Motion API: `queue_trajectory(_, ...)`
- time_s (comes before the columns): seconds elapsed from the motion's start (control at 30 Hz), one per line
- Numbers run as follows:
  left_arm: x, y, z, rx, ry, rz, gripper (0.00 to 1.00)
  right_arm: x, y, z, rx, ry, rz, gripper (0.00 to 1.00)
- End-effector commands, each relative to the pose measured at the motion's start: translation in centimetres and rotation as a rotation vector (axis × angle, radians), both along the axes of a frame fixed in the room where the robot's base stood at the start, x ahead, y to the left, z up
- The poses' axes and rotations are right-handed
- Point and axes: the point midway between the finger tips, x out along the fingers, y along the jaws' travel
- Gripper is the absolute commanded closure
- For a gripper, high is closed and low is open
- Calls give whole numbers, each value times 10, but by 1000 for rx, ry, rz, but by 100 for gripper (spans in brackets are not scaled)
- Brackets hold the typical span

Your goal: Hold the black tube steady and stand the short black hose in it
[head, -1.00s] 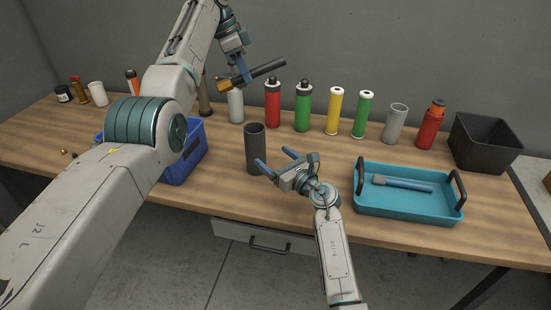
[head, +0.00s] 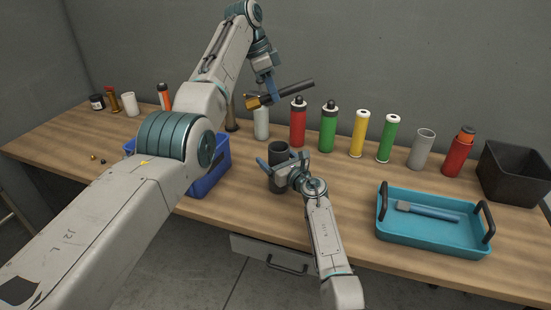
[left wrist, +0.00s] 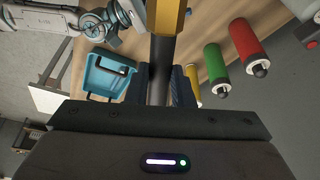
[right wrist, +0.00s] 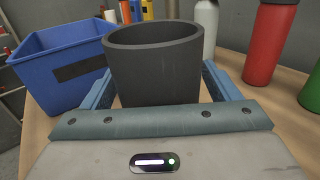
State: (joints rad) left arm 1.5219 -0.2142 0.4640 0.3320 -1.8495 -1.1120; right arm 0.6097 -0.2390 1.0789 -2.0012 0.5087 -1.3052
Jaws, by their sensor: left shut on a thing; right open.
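The black tube (head: 281,184) stands upright and open at the top near the table's front. It also shows large in the right wrist view (right wrist: 155,75). My right gripper (head: 281,165) is open with its fingers on either side of the tube; whether they touch it I cannot tell. My left gripper (head: 272,96) is shut on the short black hose (head: 295,89), high above the table. The hose lies nearly level, with its brass end (head: 252,102) to the left. In the left wrist view the hose (left wrist: 160,80) runs between the fingers.
A blue bin (head: 212,175) stands left of the tube, partly behind my left arm. Several bottles and cylinders, including a red bottle (head: 298,124), line the back. A teal tray (head: 432,240) holding a blue-handled tool (head: 427,211) lies right. A black bin (head: 513,173) stands far right.

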Motion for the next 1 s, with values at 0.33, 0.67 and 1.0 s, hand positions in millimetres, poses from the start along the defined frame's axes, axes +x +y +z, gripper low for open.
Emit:
queue_trajectory(0.33,0,0,0,0,0,0,100,1,1,0,0,1,0,23)
queue_trajectory(0.67,0,0,0,0,0,0,100,1,1,0,0,1,-1,70)
queue_trajectory(1.0,0,0,-22,0,0,0,100,1,1,0,0,1,-1,70)
